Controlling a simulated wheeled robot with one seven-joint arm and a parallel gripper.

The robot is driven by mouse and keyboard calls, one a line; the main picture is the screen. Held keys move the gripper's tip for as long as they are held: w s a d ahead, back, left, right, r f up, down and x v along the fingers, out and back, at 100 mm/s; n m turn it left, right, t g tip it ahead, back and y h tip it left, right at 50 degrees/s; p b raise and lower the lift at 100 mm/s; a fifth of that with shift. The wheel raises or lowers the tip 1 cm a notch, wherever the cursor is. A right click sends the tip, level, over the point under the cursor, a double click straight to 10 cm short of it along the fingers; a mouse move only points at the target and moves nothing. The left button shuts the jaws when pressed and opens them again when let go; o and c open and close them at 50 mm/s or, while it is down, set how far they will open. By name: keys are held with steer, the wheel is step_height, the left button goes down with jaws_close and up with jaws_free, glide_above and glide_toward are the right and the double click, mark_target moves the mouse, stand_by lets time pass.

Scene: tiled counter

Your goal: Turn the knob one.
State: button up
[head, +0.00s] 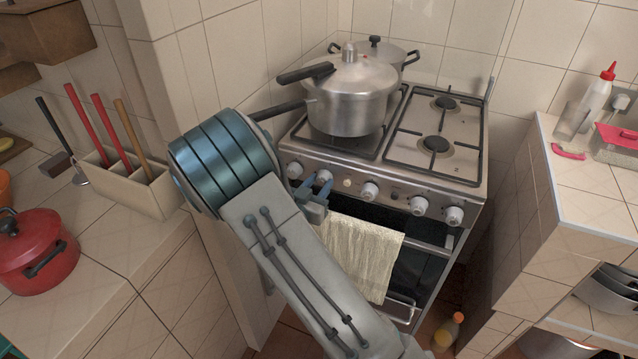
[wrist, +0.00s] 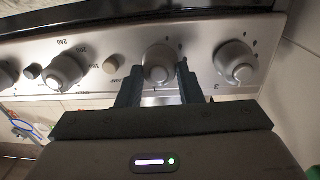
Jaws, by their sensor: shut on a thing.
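The stove's front panel (head: 395,199) carries a row of several round grey knobs. My gripper (head: 316,186) is at the left part of this row, at the second knob from the left (head: 323,176). In the wrist view my gripper (wrist: 158,82) has one finger on each side of a knob (wrist: 160,62), shut on it. This knob is second from the right end in that view. A neighbouring knob (wrist: 236,62) stands free to its right, and another (wrist: 66,70) to its left. The lower part of the held knob is between the fingers.
A pressure cooker (head: 350,100) and a second pot (head: 378,50) stand on the stove's left side. A cloth (head: 355,255) hangs on the oven handle, below my gripper. A tiled counter with a red pot (head: 38,250) is at left, another counter (head: 585,185) at right.

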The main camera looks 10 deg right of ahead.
steer(key=n+p, duration=0.1)
steer(key=n, duration=0.3)
steer(key=shift+n+p, duration=0.3)
steer(key=shift+p, duration=0.1)
steer(key=n+p, duration=0.1)
steer(key=n, duration=0.3)
steer(key=shift+t+p, duration=0.3)
steer(key=n+p, duration=0.1)
steer(key=n, duration=0.3)
steer(key=shift+f+p, duration=0.1)
steer(key=shift+p, duration=0.25)
steer(key=shift+f+n+y+p, duration=0.1)
steer(key=shift+n+y+p, duration=0.3)
steer(key=shift+n, duration=1.4)
steer(key=o, duration=1)
steer(key=shift+d, duration=0.1)
steer(key=shift+s+a, duration=0.1)
steer(key=shift+a, duration=0.1)
